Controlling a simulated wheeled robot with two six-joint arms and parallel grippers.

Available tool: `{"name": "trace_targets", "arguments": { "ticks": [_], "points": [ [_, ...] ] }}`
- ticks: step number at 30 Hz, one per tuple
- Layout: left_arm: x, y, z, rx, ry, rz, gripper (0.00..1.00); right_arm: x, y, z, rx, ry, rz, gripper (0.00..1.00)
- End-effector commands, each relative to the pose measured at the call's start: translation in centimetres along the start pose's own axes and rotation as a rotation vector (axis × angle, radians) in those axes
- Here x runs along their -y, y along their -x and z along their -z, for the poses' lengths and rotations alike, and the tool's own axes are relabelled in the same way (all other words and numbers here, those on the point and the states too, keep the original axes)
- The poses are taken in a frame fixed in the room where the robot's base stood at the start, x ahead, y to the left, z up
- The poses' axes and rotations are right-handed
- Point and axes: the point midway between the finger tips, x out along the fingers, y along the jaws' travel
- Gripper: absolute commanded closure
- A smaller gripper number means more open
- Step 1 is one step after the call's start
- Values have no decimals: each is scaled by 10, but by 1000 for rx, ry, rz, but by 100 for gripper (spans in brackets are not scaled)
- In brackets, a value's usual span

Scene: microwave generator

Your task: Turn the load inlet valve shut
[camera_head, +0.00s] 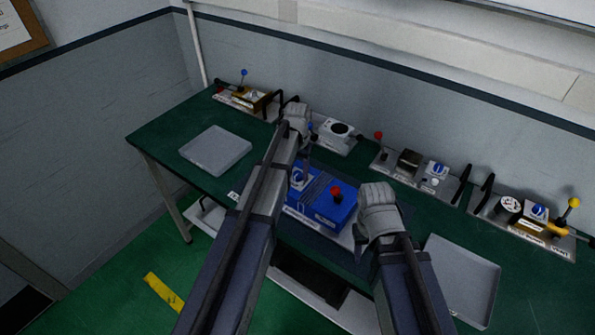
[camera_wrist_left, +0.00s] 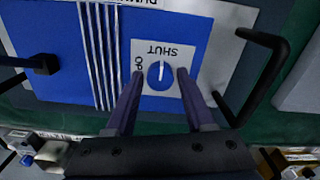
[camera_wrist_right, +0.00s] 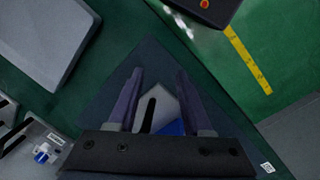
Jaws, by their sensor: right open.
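The load inlet valve is a round blue knob (camera_wrist_left: 161,75) with a white pointer line, on a white plate marked SHUT and OPEN. In the left wrist view its pointer lies toward the word SHUT. The plate is on a blue unit (camera_head: 322,207) at the middle of the bench. My left gripper (camera_wrist_left: 160,72) is open, with one finger on each side of the knob and a small gap showing on both sides. My right gripper (camera_wrist_right: 160,74) is open and empty, above the dark mat (camera_wrist_right: 153,60) at the unit's right side.
A red-topped lever (camera_head: 336,191) stands on the blue unit. A black handle (camera_wrist_left: 262,75) rises beside the knob plate. Grey trays (camera_head: 216,150) and (camera_head: 462,278) lie left and right on the green bench. Several small control units line the back, including one with a yellow-topped lever (camera_head: 573,203).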

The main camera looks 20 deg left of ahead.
Motion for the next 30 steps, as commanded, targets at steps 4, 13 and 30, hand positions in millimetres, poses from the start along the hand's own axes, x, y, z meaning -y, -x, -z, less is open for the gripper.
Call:
{"name": "trace_targets", "arguments": {
  "ticks": [4, 13, 30],
  "points": [
    [0, 0, 0, 0, 1, 0, 29, 0, 0, 0, 0, 0, 0, 50],
    [0, 1, 0, 0, 1, 0, 29, 0, 1, 0, 0, 0, 0, 50],
    [0, 59, 0, 0, 1, 0, 29, -6, 58, -3, 0, -4, 1, 50]
  ]
}}
